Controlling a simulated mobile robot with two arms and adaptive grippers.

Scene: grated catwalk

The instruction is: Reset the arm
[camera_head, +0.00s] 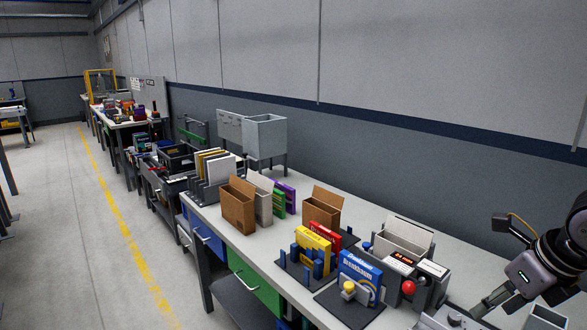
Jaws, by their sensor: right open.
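My right arm comes in from the right edge. My right gripper (488,302) is at the lower right, pointing down and left over the near end of the workbench (270,236). It is open, and I see nothing held in it. Its fingers are small and partly cut off in this view. My left gripper is not in view.
On the bench near the gripper stand a grey device with a red button (408,287), a blue box (360,268), a yellow box (313,247) and a red box (325,234). Brown cartons (238,206) stand further back. The grey wall (420,150) runs behind. Floor is clear at left.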

